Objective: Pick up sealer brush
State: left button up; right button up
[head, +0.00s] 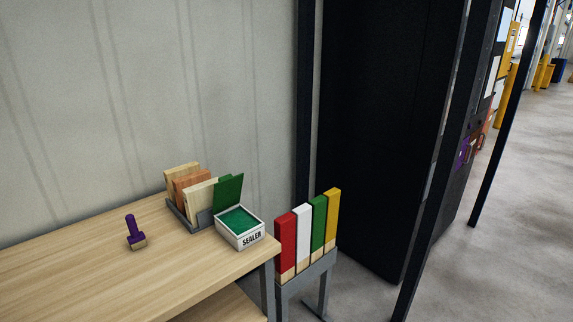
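A brush with a purple handle and a tan bristle end (135,233) stands upright, handle up, on the wooden table (75,270). A white box labelled SEALER (240,241), with green contents, sits to its right near the table's right corner. No gripper or arm of mine shows in the head view.
Red (285,243), white, green and yellow boards stand in a low grey stand (306,275) right of the table. A pale wall rises behind. Table around the brush is clear.

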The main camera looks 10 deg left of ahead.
aim_at(137, 240)
jog(key=u, duration=1.25)
